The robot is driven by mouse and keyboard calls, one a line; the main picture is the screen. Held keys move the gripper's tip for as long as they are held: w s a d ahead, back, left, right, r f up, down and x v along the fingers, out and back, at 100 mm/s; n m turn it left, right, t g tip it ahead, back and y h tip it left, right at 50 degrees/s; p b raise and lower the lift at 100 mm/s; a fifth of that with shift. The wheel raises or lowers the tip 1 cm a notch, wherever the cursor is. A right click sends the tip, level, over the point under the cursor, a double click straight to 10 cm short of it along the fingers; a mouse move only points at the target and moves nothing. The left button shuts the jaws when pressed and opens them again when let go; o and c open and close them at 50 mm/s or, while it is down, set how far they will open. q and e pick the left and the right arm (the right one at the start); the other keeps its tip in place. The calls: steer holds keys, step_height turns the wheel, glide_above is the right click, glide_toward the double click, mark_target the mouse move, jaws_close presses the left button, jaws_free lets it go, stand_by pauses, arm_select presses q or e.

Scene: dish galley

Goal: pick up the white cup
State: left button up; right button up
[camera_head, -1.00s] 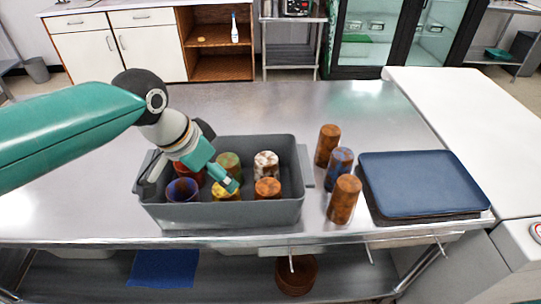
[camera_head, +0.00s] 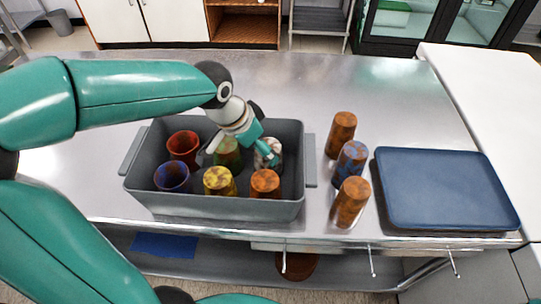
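The white cup (camera_head: 276,151), blotched with brown, stands in the back right part of the grey bin (camera_head: 218,207). My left gripper (camera_head: 240,151) reaches into the bin from above and looks open. One finger is in front of the white cup and hides part of it; whether it touches cannot be told. The other finger is to the left, by the green cup (camera_head: 228,160), which sits between the fingers in the picture. My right gripper is out of view.
The bin also holds a red cup (camera_head: 183,146), a blue cup (camera_head: 171,178), a yellow cup (camera_head: 219,182) and an orange cup (camera_head: 265,184). Three brown or blue-brown cups (camera_head: 350,203) stand right of the bin, beside a blue tray (camera_head: 445,190). The steel table behind is clear.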

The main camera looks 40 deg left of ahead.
arm_select(q)
steer(key=x, duration=0.7)
steer(key=shift+w+d+f, duration=0.1)
steer(key=shift+w+d, duration=0.05)
steer(key=shift+d, duration=0.05)
steer(key=c, duration=1)
steer(key=shift+o, duration=0.2)
steer(key=shift+r, duration=0.2)
